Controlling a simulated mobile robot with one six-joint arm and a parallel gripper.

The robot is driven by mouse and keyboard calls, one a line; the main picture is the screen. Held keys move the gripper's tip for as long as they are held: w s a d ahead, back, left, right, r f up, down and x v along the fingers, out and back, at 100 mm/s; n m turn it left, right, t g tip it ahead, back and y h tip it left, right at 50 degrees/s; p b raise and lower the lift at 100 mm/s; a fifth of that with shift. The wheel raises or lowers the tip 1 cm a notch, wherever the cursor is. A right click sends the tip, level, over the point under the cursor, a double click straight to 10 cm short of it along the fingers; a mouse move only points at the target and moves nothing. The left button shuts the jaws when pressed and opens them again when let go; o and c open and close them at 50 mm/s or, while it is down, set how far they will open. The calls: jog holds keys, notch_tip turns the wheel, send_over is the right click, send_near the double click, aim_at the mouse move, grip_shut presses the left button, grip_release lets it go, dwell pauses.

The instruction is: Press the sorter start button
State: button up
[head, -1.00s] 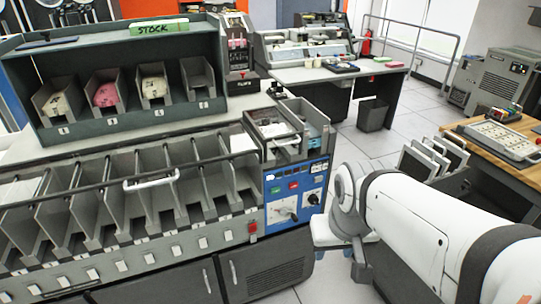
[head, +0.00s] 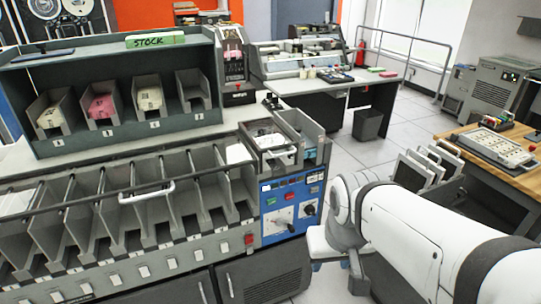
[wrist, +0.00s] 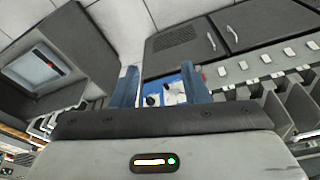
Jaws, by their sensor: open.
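The sorter has a blue control panel (head: 291,207) at its right end in the head view. The panel carries a small green button (head: 271,201), a red button (head: 291,196), a white dial plate (head: 283,223) and a dark knob (head: 309,210). Labels are too small to read. My gripper (wrist: 158,72) is open and empty in the wrist view, its two blue fingers apart. Part of the blue panel (wrist: 152,88) shows between and beyond them; the coloured buttons cannot be made out there. In the head view my arm stands right of the panel, and its fingers are hidden.
Sorter pockets (head: 120,205) run left of the panel, with a white handle (head: 146,192) above. A separate red button (head: 249,239) sits on the sorter front. A wooden table (head: 520,165) stands right. Open floor (head: 400,135) lies behind my arm.

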grip_shut()
dwell(0.4)
dwell(1.3)
